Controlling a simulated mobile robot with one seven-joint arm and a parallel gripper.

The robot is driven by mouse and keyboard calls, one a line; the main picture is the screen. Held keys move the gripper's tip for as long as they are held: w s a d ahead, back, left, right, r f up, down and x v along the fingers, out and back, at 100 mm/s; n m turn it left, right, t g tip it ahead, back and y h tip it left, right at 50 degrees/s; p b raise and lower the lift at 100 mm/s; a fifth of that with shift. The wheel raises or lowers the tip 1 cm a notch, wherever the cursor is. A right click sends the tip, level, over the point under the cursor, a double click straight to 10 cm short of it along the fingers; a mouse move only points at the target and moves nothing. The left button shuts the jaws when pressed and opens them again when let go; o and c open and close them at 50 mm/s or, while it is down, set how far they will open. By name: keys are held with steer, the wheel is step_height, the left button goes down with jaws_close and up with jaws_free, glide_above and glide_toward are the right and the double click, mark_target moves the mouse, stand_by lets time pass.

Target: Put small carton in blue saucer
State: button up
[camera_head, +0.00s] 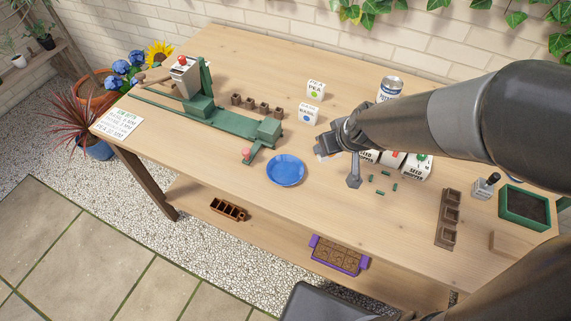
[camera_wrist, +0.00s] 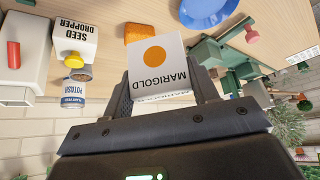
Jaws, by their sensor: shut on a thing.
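A small white carton (camera_wrist: 158,68) printed MARIGOLD with an orange dot is between my gripper's fingers in the wrist view. My gripper (camera_head: 338,160) is shut on it, above the table right of the saucer in the head view; the arm hides most of the carton there. The blue saucer (camera_head: 286,170) lies on the table near its front edge and looks empty. Its rim also shows at the top of the wrist view (camera_wrist: 207,14), apart from the carton.
Two other small cartons, PEA (camera_head: 316,89) and one with a blue dot (camera_head: 308,114), stand behind the saucer. A green bench tool (camera_head: 220,117) lies left. Seed droppers (camera_head: 415,168) and green pieces (camera_head: 375,190) lie right. A can (camera_head: 389,88) stands at the back.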

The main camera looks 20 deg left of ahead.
steer(key=shift+s+a+f, duration=0.4)
steer(key=shift+a+f, duration=0.75)
steer(key=shift+a, duration=0.7)
steer(key=shift+s+a+f, duration=0.4)
steer(key=shift+a+f, duration=0.7)
steer(key=shift+a, duration=0.7)
steer(key=shift+s+a+f, duration=0.4)
steer(key=shift+a+f, duration=0.75)
steer(key=shift+a, duration=0.7)
steer(key=shift+f, duration=2.05)
steer(key=shift+f, duration=0.15)
steer(key=o, duration=1.1)
steer(key=shift+c, duration=0.2)
steer(key=shift+s+r, duration=0.1)
steer(key=shift+r, duration=0.35)
steer(key=v, duration=1.1)
steer(key=shift+r, duration=0.2)
